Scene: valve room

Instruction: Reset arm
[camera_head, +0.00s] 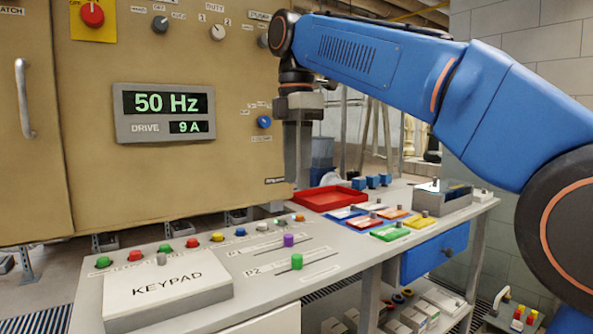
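My gripper (297,182) hangs from the end of my blue arm, fingers pointing down, in front of the right part of the tan cabinet (60,190). It is above the back of the bench (350,262), apart from the surface, left of and above the red tray (331,198). The fingers overlap from this side, so I cannot see whether there is a gap between them. No held object shows. The arm reaches in from the right side, bent at the elbow.
The cabinet carries a display (165,113) reading 50 Hz, a blue knob (264,122) and a red button (92,14). The bench holds a keypad cover (165,287), coloured buttons, a purple slider (289,240), a green slider (297,262) and coloured trays (390,232).

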